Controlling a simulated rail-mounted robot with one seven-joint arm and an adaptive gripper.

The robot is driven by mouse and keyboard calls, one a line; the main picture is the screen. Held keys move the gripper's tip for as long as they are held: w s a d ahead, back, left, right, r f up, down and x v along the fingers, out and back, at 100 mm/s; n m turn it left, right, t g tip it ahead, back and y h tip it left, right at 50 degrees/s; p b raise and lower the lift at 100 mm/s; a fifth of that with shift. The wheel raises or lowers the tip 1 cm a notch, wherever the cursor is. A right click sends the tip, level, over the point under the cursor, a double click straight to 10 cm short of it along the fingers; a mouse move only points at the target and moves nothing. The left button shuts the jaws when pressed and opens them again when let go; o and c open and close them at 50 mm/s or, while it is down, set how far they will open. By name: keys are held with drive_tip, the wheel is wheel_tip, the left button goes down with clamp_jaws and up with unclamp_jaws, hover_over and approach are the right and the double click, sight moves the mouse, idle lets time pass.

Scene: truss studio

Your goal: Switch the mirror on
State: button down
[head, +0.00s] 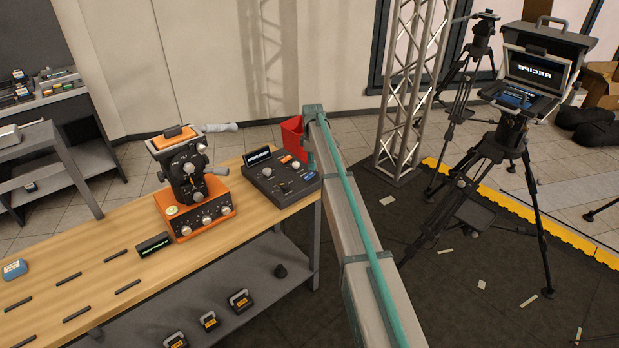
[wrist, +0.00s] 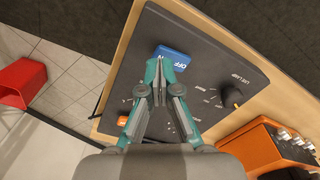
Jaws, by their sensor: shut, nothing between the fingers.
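A dark control console (head: 262,190) lies on the right end of the wooden workbench, with a small display, knobs and an orange patch. I cannot read which control is for the mirror. My gripper (wrist: 158,65) is shut and empty, its teal fingertips over the panel near the blue display. Whether they touch it I cannot tell. The fingers hide part of the panel. In the head view my arm largely hides the gripper.
An orange device (head: 193,208) with knobs stands left of the console; it also shows in the wrist view (wrist: 272,148). A red bin (head: 292,133) is behind the console. A teleprompter (head: 535,72) with lettering on its screen stands on a tripod at right. A truss (head: 408,80) rises behind my arm.

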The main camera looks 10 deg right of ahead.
sight(312, 173)
drive_tip(key=shift+f+b, duration=0.45)
drive_tip(key=shift+f, duration=0.9)
idle(0.6)
drive_tip(key=shift+r, duration=0.15)
drive_tip(key=shift+r+p, duration=1.3)
drive_tip(key=shift+r, duration=2.1)
